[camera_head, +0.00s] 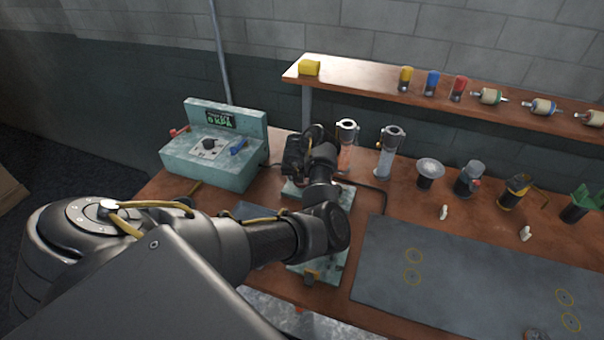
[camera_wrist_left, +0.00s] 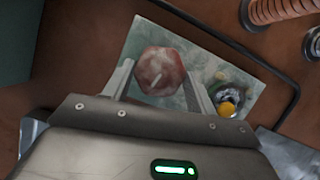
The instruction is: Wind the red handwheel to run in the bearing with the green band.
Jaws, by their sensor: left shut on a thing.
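The red handwheel (camera_wrist_left: 161,71) shows in the left wrist view as a worn, reddish, many-sided knob above a pale green plate (camera_wrist_left: 128,50). My left gripper (camera_wrist_left: 160,80) has one finger on each side of it and is shut on it. In the head view my left arm and hand hide the handwheel. A pale roller-like part with a green band (camera_head: 489,96) lies on the shelf; I take it for the green-banded bearing. My right gripper is not in view.
A teal box with a lit display (camera_head: 222,121) stands left. The shelf (camera_head: 380,88) also holds a blue-banded part (camera_head: 541,106) and small coloured caps. Glass-like cylinders (camera_head: 387,155) and several tools stand behind the grey mat (camera_head: 470,275), which is mostly clear.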

